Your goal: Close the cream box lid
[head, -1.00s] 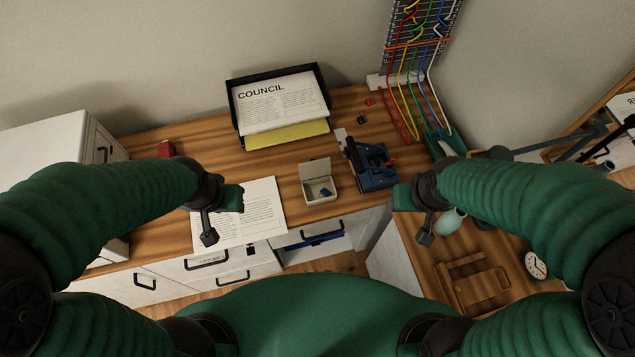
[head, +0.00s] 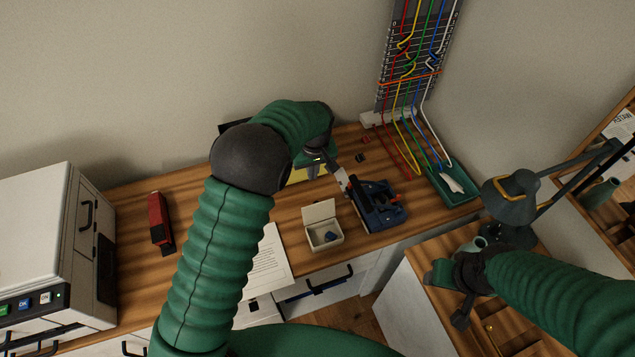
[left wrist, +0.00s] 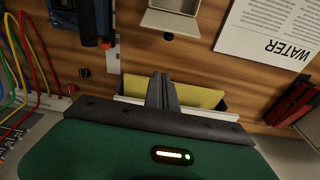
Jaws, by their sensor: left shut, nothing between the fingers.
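The cream box (head: 325,236) stands on the desk with a small blue item inside. Its lid (head: 319,212) is raised at the back, so the box is open. My left gripper (head: 314,170) is behind the box, above the paper tray, partly hidden by my arm in the head view. Its fingers (left wrist: 162,82) are together and empty, apart from the lid. My right gripper (head: 450,292) is over the lower desk at the right; its finger gap is unclear.
A blue and black device (head: 378,206) stands just right of the box. A printed sheet (head: 266,265) lies to its left. A red stapler-like item (head: 158,220) is further left, and a lamp (head: 512,195) at right.

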